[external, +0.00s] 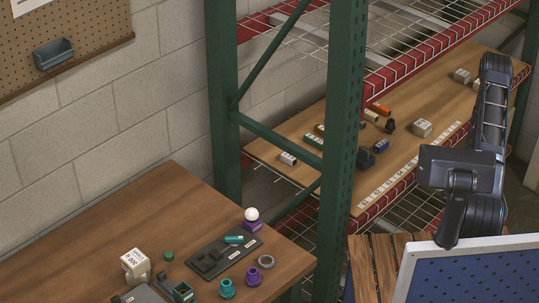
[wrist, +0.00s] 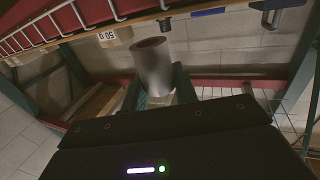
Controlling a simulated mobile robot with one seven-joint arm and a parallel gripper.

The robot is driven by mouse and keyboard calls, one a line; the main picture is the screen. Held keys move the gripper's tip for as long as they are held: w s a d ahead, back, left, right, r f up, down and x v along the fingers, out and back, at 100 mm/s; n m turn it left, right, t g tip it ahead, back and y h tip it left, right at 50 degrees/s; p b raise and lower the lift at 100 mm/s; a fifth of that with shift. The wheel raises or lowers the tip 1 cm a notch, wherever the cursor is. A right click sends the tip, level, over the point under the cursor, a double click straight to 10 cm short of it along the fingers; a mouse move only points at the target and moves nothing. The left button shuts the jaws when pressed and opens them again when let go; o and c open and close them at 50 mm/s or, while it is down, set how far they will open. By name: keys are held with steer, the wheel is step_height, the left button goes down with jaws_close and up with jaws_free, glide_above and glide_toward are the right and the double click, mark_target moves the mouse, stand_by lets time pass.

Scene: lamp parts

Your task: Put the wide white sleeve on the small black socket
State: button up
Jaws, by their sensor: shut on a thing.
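In the wrist view, my gripper (wrist: 158,84) is shut on a wide whitish-grey cylinder, the sleeve (wrist: 153,62). Its dark teal fingers stand on either side of the sleeve. The sleeve's open round end points away from the wrist, and its near end is hidden by the gripper housing. A small black piece (wrist: 165,25), which may be the socket, shows at the shelf edge beyond the sleeve, apart from it in the picture. A small black piece (external: 389,127) also stands on the shelf in the external view; I cannot tell if it is the same one.
A wooden shelf (external: 400,158) with a red edge carries several small parts and boxes, including a white box (external: 421,128) and a blue cylinder (external: 381,146). A green upright post (external: 344,110) stands left of my arm. A brown table (external: 170,205) holds other parts.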

steer(key=w+a+r+h, duration=0.1)
steer(key=w+a+r, duration=0.2)
steer(key=w, duration=0.4)
steer(key=w+a+r, duration=0.2)
steer(key=w+a, duration=0.1)
steer(key=w, duration=0.3)
step_height(320, 180, up, 9)
steer(key=m+t+h, duration=0.1)
steer(key=m, duration=0.1)
glide_above(390, 127)
steer(key=w, duration=0.2)
steer(key=shift+s+d+f, duration=0.1)
steer(key=shift+f, duration=1.85)
steer(key=shift+s+d+f, duration=0.1)
steer(key=shift+f, duration=1.85)
steer(key=shift+f, duration=0.3)
steer(key=o, duration=0.9)
steer(key=shift+o, duration=0.2)
